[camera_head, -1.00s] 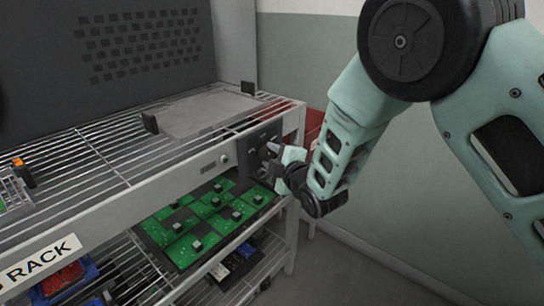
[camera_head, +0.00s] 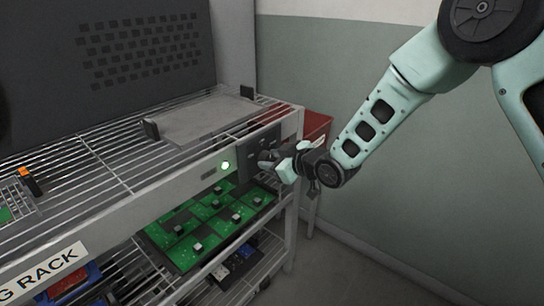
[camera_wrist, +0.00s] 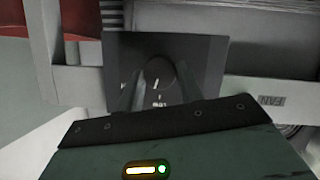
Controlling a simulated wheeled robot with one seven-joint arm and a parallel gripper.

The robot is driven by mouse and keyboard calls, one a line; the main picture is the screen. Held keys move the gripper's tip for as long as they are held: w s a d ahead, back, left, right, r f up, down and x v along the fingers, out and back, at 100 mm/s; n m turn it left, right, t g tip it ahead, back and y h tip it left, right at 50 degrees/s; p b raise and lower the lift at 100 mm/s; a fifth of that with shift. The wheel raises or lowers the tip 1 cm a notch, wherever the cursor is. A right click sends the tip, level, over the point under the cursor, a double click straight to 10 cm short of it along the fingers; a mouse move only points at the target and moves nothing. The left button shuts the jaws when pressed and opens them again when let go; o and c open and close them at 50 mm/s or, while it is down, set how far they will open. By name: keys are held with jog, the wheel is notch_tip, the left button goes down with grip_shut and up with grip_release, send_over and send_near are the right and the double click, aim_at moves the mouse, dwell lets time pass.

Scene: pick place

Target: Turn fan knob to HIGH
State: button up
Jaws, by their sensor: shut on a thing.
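The fan knob (camera_wrist: 158,72) is a round dark knob on a dark control panel (camera_wrist: 205,52) in the wrist view. My gripper (camera_wrist: 157,75) has one finger on each side of the knob and is shut on it. A pale mark shows on the knob; the small lettering below it is too blurred to read. In the head view my gripper (camera_head: 268,160) is at the dark panel (camera_head: 250,147) on the rack's front right end, and hides the knob. A round light (camera_head: 225,166) left of the panel glows green.
The wire shelf (camera_head: 105,155) carries a grey plate (camera_head: 205,118). Below is a tray of green circuit boards (camera_head: 185,255). A red box (camera_head: 316,124) stands behind the rack's right end. Right of the rack is open floor before a wall (camera_head: 420,200).

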jog(key=m+p, duration=0.1)
jog(key=m+g+y+p, duration=0.1)
jog(key=m+p, duration=0.1)
jog(key=shift+w+d+r+g, duration=0.15)
jog(key=shift+d+g, duration=0.05)
jog(key=shift+g, duration=0.1)
jog(key=m+p, duration=0.1)
jog(key=m+g+y+p, duration=0.1)
jog(key=p, duration=0.1)
jog(key=shift+f+m+y, duration=0.2)
jog(key=shift+m+y, duration=0.1)
jog(key=shift+m, duration=0.1)
jog(key=shift+g+p, duration=0.3)
jog(key=o, duration=1)
jog(key=shift+w, duration=0.1)
jog(key=v, duration=1.7)
jog(key=shift+d+f, duration=0.2)
jog(key=shift+d, duration=0.1)
